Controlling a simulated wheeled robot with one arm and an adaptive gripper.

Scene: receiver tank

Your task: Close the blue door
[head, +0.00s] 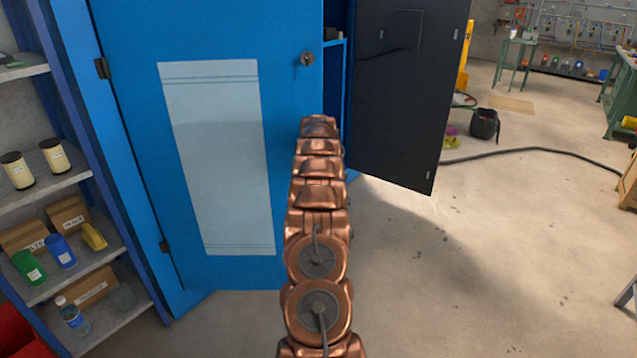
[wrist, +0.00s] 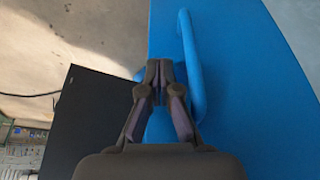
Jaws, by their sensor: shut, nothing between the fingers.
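The blue door (head: 290,190) of a tall blue cabinet carries a pale rectangular panel (head: 215,150) and a round metal knob or lock (head: 306,58). Hinges show on its left side. In the wrist view a blue surface (wrist: 235,80) bears a curved blue bar handle (wrist: 190,55). My gripper (wrist: 157,68) is shut and empty, just left of this handle; I cannot tell whether it touches it or the surface. In the head view my copper arm hides my gripper and part of the blue door.
A dark door panel (head: 405,95) stands open right of the cabinet's shelved interior; a dark panel (wrist: 85,120) also shows in the wrist view. Shelving (head: 75,195) with jars and boxes stands left. A dark hose (head: 540,150) crosses the floor at right, where wide floor is clear.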

